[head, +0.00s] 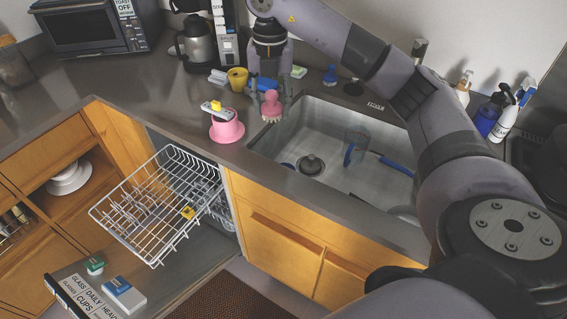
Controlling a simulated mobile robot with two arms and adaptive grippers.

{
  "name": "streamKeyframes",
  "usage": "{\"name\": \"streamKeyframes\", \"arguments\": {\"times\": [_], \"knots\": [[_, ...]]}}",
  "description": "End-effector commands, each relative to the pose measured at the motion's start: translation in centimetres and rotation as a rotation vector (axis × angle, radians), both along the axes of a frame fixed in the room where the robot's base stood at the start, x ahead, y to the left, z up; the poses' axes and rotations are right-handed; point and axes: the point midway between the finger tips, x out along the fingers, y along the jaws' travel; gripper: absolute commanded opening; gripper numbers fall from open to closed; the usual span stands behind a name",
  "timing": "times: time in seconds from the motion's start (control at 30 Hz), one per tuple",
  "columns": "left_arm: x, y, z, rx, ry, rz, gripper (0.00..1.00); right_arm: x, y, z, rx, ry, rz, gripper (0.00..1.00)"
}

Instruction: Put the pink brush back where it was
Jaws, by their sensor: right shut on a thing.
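My right gripper (271,92) reaches down at the back left corner of the sink. It is shut on the pink brush (271,102), which hangs upright with its pale bristles downward, near the sink's left rim. I cannot tell whether the bristles touch anything. A pink round holder (228,131) stands on the counter left of the brush, with a yellow and white item (216,107) on or over it. My left gripper is not in view.
Inside the sink is a clear cup (356,146) with blue items. The dishwasher rack (160,205) is pulled out. The counter left of the pink holder is clear.

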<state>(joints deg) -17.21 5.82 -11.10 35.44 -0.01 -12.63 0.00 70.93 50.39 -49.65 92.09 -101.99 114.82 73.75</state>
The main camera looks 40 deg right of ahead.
Motion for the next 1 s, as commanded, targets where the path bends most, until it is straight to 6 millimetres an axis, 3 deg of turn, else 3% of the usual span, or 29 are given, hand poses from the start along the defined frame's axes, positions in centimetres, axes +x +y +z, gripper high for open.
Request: {"name": "streamKeyframes", "arguments": {"times": [0.17,0.33,0.7,1.0], "knots": [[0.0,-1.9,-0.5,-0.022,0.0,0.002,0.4,-0.1,0.1,-1.7,0.002,0.004,-0.041,0.18],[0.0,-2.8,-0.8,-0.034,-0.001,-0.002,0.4,-0.2,0.1,-6.1,0.003,0.008,-0.041,0.18],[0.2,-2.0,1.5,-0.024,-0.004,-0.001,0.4,-0.2,-0.1,-14.3,-0.001,0.004,-0.041,0.18],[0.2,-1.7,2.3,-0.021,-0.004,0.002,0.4,-0.2,0.0,-17.5,0.0,0.004,-0.04,0.18]]}}
